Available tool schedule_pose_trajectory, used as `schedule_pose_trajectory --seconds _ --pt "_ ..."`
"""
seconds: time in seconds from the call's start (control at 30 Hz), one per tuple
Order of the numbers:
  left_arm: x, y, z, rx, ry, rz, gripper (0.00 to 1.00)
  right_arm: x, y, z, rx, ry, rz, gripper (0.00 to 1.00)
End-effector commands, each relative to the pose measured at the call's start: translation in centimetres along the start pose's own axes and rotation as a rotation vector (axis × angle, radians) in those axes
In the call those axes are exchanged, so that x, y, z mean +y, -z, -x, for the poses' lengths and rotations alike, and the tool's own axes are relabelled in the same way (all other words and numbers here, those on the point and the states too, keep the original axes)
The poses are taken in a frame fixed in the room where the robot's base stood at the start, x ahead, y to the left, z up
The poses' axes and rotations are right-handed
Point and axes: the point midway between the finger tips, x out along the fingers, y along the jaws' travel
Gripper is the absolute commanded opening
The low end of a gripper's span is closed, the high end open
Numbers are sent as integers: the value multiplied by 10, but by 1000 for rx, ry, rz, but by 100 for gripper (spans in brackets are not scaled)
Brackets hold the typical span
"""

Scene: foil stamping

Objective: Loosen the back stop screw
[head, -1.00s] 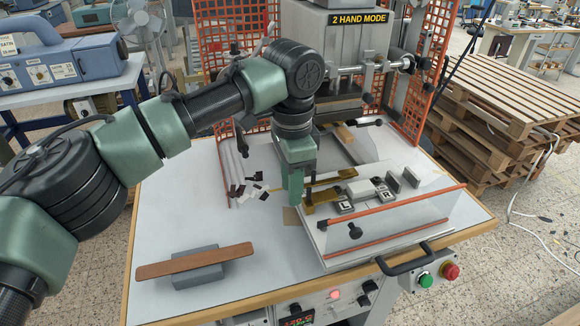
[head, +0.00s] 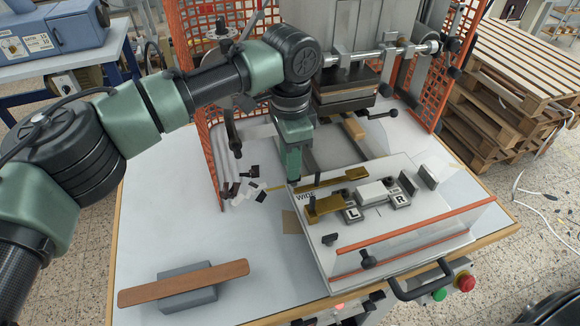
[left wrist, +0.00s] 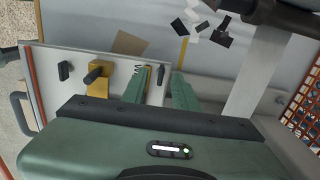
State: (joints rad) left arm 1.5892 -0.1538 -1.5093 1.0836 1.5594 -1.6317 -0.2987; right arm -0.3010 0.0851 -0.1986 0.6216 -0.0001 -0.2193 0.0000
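A brass back stop bar (head: 345,180) lies across the pale plate, with a small black screw (head: 317,179) standing near its left end. A brass front stop (head: 326,206) sits nearer to me; its black knob (left wrist: 95,73) shows in the left wrist view. My left gripper (head: 293,181) points down beside the left end of the back bar. In the left wrist view its two green fingers (left wrist: 159,76) are apart. A dark upright piece, apparently the back screw, shows between them; I cannot tell whether they touch it. My right gripper is out of view.
A "WIDE" label (head: 305,196) marks the plate. A white block (head: 372,192) and L and R blocks sit right of the stops. The press head (head: 345,85) stands behind. A wooden bar on a grey block (head: 187,290) lies front left. Orange mesh guards (head: 208,150) flank the press.

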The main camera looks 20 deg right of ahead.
Motion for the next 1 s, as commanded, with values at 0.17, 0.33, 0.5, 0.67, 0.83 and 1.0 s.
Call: schedule_pose_trajectory --seconds 0.17,0.33,0.5,0.67,0.83,1.0 --pt "0 0 -25 -1 -1 0 29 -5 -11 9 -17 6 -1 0" --pt "0 0 -36 0 0 0 29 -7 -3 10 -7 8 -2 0" --pt "0 0 -39 1 1 0 29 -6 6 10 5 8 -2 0" --pt "0 0 -38 1 1 0 10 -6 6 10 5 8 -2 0" --pt "0 0 -38 1 1 0 0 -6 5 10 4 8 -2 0" --pt "0 0 -38 1 0 8 0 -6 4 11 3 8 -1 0"
